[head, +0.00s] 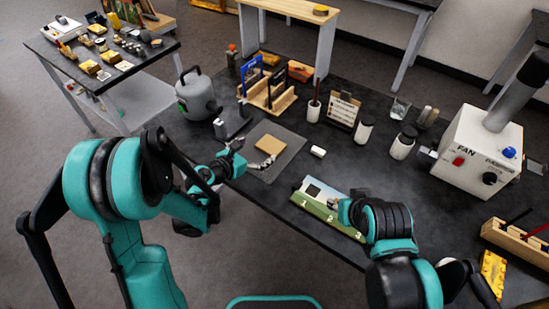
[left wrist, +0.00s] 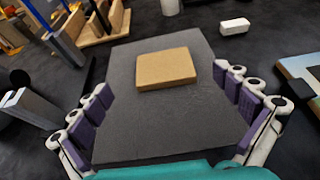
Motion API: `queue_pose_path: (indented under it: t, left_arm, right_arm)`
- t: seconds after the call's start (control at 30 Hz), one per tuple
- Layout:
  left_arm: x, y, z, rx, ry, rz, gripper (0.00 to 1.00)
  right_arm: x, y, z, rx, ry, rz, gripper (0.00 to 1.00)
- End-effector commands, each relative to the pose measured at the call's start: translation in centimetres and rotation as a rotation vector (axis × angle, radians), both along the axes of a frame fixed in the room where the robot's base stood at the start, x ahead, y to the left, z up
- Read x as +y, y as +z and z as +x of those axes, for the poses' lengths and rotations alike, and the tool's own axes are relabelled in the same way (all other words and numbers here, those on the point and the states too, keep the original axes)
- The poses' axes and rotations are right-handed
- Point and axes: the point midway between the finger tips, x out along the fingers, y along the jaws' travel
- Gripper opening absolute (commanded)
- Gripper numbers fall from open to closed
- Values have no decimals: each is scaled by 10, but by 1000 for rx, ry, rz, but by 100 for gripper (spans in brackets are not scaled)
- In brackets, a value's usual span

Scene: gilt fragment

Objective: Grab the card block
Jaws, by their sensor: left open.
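The card block, a flat tan block (head: 269,145), lies on a dark grey pad (head: 285,158) on the black table. In the left wrist view the block (left wrist: 166,68) sits flat on the pad (left wrist: 150,130), beyond the fingertips and roughly centred between them. My left gripper (head: 251,155) is open and empty at the pad's near-left side; its purple-padded fingers are spread wide in the left wrist view (left wrist: 170,105). My right gripper (head: 357,195) is over the right part of a numbered picture board, mostly hidden by its own arm.
A small white block (head: 317,151) lies right of the pad. The numbered board (head: 318,204) is at the near edge. A wooden rack (head: 268,98), grey canister (head: 196,95) and jars (head: 364,130) stand behind. A white fan box (head: 475,148) is at right.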

Motion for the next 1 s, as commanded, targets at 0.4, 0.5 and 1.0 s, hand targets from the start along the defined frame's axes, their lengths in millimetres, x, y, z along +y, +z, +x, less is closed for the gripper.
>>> queue_pose_path:
  t: [0.4, 0.5, 1.0]
  left_arm:
    - [-26, -21, 27, 3, -14, 19, 100]
    - [-37, -26, 39, 1, -15, 19, 100]
    - [-48, -30, 54, 2, -11, 18, 66]
  right_arm:
    - [0, -14, 0, 0, 0, 0, 40]
    - [0, -21, 0, 0, 0, 0, 40]
    - [0, -25, 0, 0, 0, 0, 40]
